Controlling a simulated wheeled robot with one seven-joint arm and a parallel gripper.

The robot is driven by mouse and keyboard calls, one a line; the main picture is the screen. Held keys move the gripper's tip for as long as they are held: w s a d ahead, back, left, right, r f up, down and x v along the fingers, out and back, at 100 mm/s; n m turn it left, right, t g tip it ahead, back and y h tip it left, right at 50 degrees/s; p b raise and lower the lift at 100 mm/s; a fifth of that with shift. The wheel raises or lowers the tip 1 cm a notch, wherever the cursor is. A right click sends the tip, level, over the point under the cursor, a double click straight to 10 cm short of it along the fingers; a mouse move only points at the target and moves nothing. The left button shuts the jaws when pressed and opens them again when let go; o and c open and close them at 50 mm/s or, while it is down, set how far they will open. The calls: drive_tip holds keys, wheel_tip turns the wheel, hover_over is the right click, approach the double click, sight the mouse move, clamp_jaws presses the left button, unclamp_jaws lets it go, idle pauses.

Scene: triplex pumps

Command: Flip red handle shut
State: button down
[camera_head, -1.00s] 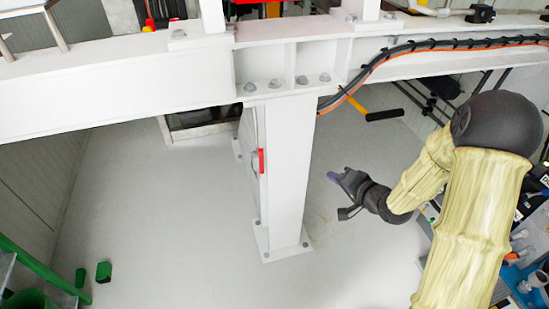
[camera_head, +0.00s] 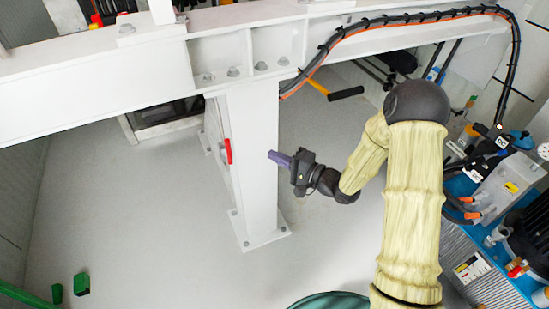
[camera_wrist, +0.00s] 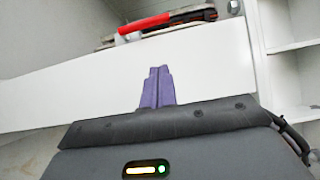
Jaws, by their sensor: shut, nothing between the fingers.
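The red handle (camera_head: 228,151) sits upright against the left side of the white column in the head view. In the wrist view a red bar (camera_wrist: 146,24) lies nearly level near the top, beside a metal plate and a bolt; it looks like the same handle, but I cannot be sure. My gripper (camera_head: 279,158) is right of the column, with its purple fingers pointing left toward it. In the wrist view the fingers (camera_wrist: 158,88) are together and empty, below the red bar and apart from it.
The white column (camera_head: 255,165) stands between my gripper and the red handle in the head view. A white beam (camera_head: 110,75) with cables runs above. Blue-based pump equipment (camera_head: 530,250) stands at the right. The grey floor left of the column is mostly clear.

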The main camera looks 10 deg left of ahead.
sight(229, 152)
drive_tip(key=a+b, duration=0.1)
drive_tip(key=a, duration=0.2)
drive_tip(key=w+a+b, duration=0.1)
drive_tip(key=a, duration=0.3)
drive_tip(key=a+b, duration=0.1)
drive_tip(key=a, duration=0.2)
drive_tip(key=shift+w+a, duration=0.25)
drive_tip(key=shift+w, duration=0.15)
drive_tip(key=shift+w, duration=0.1)
